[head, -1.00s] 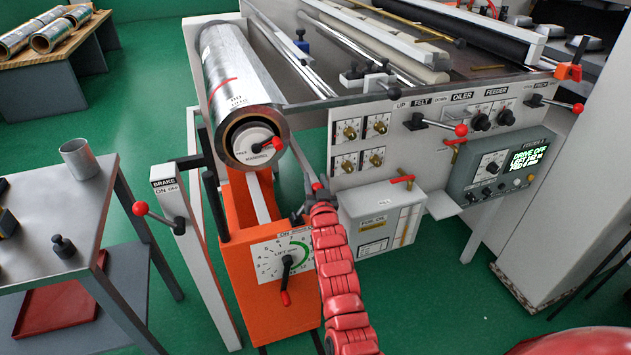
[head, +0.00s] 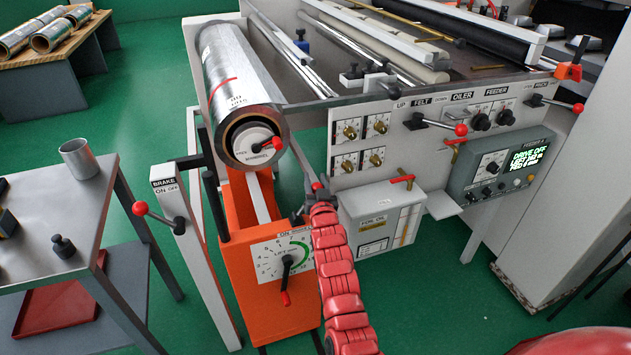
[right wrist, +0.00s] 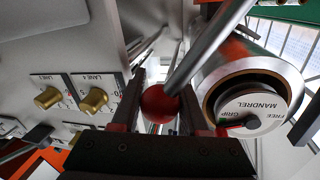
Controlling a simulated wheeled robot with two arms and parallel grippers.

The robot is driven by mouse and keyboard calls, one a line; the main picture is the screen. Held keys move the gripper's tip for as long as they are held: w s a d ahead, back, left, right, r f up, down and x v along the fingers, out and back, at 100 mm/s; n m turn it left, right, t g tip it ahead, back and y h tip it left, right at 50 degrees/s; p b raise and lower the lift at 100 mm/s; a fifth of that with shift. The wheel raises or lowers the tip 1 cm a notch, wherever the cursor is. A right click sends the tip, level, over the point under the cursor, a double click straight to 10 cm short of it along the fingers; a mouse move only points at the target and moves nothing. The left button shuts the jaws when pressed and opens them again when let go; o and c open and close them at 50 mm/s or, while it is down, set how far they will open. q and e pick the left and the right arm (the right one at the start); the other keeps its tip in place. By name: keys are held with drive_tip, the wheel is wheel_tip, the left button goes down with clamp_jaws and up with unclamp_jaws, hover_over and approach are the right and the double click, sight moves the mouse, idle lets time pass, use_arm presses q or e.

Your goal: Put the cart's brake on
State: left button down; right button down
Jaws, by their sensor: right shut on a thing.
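The orange cart (head: 240,240) stands under the end of the foil roll (head: 235,65). A dial with a black and red pointer is on its front. A small label (head: 293,232), seemingly starting "ON", sits at the cart's upper right and is partly hidden by my arm. My right gripper (head: 317,187) is at the cart's upper right and is shut on a red ball knob (right wrist: 160,103) at the end of a metal rod (right wrist: 205,50). The rod's foot is not clear. My left gripper is not in view.
A grey post (head: 190,240) labelled BRAKE ON/OFF, with a red-ball lever (head: 140,208), stands left of the cart. A table (head: 70,210) stands further left. The machine's panel (head: 400,130), with knobs and levers, is close on the right.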

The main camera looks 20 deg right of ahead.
drive_tip(key=a+n+t+y+b, duration=0.2)
drive_tip(key=a+n+b, duration=0.7)
drive_tip(key=a+n, duration=0.4)
drive_tip(key=shift+s+r+n+b, duration=0.25)
drive_tip(key=shift+n+b, duration=0.15)
drive_tip(key=shift+n, duration=0.8)
drive_tip(key=shift+a+f, duration=0.1)
drive_tip(key=c, duration=0.7)
unclamp_jaws()
drive_tip(key=shift+a, duration=0.1)
drive_tip(key=s+f, duration=0.3)
drive_tip(key=s, duration=1.4)
drive_tip(key=shift+a, duration=0.2)
drive_tip(key=shift+f, duration=0.1)
drive_tip(key=shift+a, duration=0.1)
